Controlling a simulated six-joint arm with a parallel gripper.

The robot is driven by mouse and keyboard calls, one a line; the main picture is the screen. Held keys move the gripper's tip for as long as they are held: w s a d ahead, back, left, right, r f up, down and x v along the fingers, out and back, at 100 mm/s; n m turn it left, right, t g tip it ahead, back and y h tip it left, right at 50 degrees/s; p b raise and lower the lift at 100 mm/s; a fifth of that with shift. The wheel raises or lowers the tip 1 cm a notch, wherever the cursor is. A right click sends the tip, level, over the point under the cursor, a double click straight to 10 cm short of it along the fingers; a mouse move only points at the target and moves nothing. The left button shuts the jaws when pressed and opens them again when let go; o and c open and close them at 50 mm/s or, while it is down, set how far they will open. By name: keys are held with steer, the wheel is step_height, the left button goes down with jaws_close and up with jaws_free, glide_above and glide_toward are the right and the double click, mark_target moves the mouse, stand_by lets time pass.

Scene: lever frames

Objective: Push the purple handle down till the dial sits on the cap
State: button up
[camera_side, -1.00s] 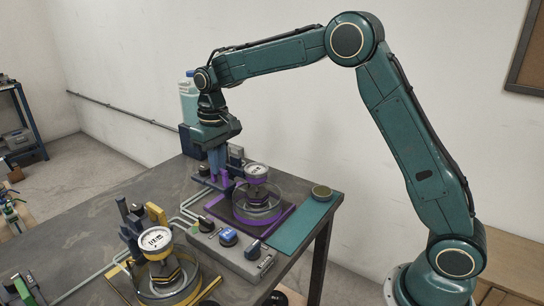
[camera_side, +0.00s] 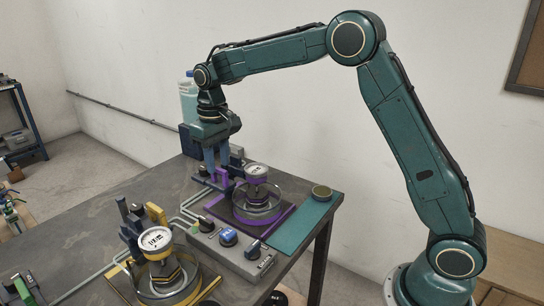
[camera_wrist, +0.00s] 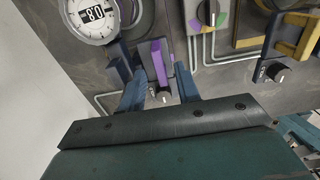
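The purple handle (camera_side: 222,178) stands at the left of the purple-trimmed station; it also shows in the wrist view (camera_wrist: 158,62). My gripper (camera_side: 217,166) is above and around it, pointing down. In the wrist view my gripper's blue fingers (camera_wrist: 160,88) stand apart, one on each side of the handle, with gaps visible. The white round dial (camera_side: 256,170) is over the glass dish with a purple ring; its face shows at the upper left of the wrist view (camera_wrist: 90,16). The cap below it is hard to make out, and I cannot tell whether they touch.
A yellow station with its own dial (camera_side: 155,238) stands at the front left. A grey control box (camera_side: 228,245) with knobs sits between the stations. Cables run along the table.

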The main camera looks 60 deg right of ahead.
step_height(320, 180, up, 13)
steer(key=shift+f, duration=0.2)
stand_by(0.4)
steer(key=shift+s, duration=0.1)
steer(key=s+d+r+t, duration=0.1)
steer(key=s+r, duration=0.1)
steer(key=s, duration=0.7)
steer(key=s+d+r+t, duration=0.1)
steer(key=s+r+t, duration=0.1)
steer(key=s, duration=0.6)
steer(key=s+f+t, duration=0.1)
steer(key=s+f, duration=0.3)
steer(key=s, duration=0.4)
steer(key=s+f+t, duration=0.1)
steer(key=s+f, duration=0.4)
steer(key=s, duration=0.3)
steer(key=shift+s+t, duration=0.3)
steer(key=shift+s, duration=0.05)
steer(key=shift+d, duration=0.1)
